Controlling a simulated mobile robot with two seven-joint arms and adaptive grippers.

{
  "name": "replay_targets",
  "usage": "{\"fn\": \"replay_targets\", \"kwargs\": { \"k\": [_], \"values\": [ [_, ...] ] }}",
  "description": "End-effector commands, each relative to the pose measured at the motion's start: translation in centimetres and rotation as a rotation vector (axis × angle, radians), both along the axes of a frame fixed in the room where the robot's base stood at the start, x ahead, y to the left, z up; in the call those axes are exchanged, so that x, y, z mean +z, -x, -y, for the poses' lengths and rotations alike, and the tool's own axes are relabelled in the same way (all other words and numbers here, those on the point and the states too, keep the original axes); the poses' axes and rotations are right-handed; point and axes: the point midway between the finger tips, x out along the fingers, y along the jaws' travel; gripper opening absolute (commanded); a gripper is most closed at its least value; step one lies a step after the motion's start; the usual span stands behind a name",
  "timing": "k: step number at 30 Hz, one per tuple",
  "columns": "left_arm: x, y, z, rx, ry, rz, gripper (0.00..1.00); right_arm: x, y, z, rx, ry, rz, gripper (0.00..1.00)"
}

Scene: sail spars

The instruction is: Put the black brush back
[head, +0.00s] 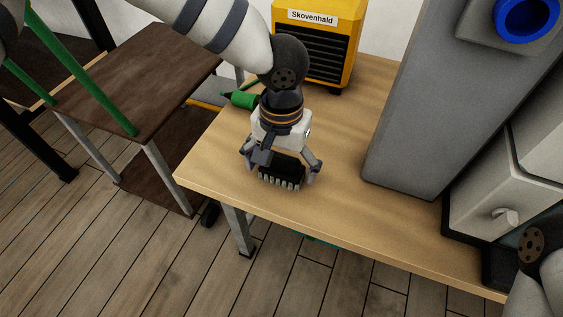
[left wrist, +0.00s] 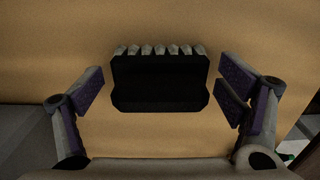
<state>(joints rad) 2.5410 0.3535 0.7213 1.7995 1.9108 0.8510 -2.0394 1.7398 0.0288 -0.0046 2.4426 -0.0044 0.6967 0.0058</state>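The black brush (head: 283,167), a dark block with a row of pale bristle tufts along one edge, lies on the wooden table (head: 340,215) near its front left edge. My left gripper (head: 280,172) points down over the brush and is open, with one finger on each side of it. In the left wrist view, the brush (left wrist: 160,82) sits between the spread fingers, with a narrow gap on the right and a similar one on the left. My right gripper is out of view.
A yellow heater-like box (head: 318,45) labelled Skovenhald stands behind. A green-handled tool (head: 242,99) lies left of my left wrist. A tall grey block (head: 425,105) and a pale drawer unit (head: 495,200) stand at right. A brown cart (head: 140,80) is at left. The front middle tabletop is clear.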

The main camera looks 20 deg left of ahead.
Motion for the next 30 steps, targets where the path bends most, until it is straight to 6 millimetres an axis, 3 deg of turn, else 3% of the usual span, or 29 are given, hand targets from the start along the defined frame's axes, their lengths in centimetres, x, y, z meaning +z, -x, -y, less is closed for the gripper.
{"fn": "replay_targets", "kwargs": {
  "k": [11, 21, 25, 30],
  "values": [
    [0.4, 0.0, 0.0, -0.001, -0.001, 0.002, 0.94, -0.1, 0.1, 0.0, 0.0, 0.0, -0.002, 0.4],
    [9.2, -0.1, 0.0, 0.001, 0.002, 0.006, 0.94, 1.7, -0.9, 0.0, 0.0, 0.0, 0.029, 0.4],
    [11.5, 0.0, 0.0, 0.0, 0.001, 0.003, 0.94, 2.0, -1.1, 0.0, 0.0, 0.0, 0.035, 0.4],
    [12.4, 0.1, 0.0, 0.0, 0.0, -0.001, 0.94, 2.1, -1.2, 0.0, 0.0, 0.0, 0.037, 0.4]
  ]
}}
